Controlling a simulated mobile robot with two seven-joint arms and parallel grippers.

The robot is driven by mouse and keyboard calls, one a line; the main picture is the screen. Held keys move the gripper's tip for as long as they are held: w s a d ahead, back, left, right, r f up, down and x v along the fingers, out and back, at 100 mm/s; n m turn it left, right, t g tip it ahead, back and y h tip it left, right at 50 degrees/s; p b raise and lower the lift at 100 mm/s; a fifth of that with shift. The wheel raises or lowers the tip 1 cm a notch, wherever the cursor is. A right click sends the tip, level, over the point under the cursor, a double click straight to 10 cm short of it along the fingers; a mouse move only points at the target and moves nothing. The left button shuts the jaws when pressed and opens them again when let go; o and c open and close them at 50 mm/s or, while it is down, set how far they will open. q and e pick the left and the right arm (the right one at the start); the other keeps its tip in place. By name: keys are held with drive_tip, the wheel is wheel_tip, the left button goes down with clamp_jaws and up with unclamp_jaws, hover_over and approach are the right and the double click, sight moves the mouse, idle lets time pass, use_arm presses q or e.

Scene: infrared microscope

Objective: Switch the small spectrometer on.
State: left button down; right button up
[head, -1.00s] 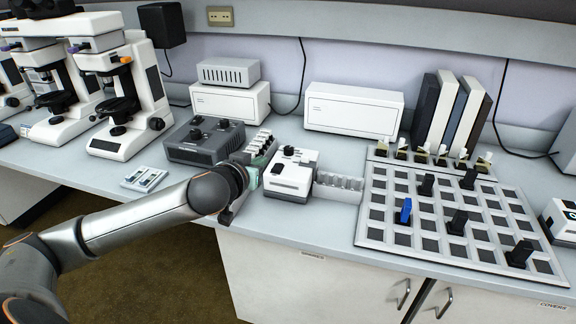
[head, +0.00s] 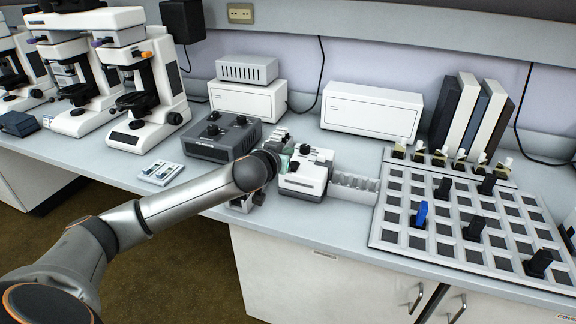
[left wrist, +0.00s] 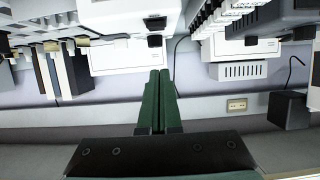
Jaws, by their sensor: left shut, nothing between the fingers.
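A small white instrument with black parts on its top (head: 305,172), which looks like the small spectrometer, stands near the bench's front edge. Its upper part also shows upside down in the left wrist view (left wrist: 115,18). My left gripper is beside its left side in the head view, mostly hidden behind my wrist. In the left wrist view its two green fingers (left wrist: 158,74) are shut together with nothing between them. The fingertips appear close to the instrument's black parts; I cannot tell whether they touch. My right gripper is not in view.
A dark grey control box (head: 222,138) stands left of the instrument. A clear cuvette rack (head: 353,187) is at its right, beside a slotted board (head: 455,262) with several dark blocks and one blue block. Microscopes (head: 150,95) stand at the far left.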

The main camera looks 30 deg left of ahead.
sight(293, 165)
use_arm(q)
drive_tip(key=shift+w+a+f+b, duration=0.1)
drive_tip(key=shift+w+f+b, duration=0.15)
drive_tip(key=shift+f, duration=0.9)
drive_tip(key=shift+w+a+f+b, duration=0.1)
drive_tip(key=shift+w+f, duration=0.15)
drive_tip(key=shift+f, duration=0.9)
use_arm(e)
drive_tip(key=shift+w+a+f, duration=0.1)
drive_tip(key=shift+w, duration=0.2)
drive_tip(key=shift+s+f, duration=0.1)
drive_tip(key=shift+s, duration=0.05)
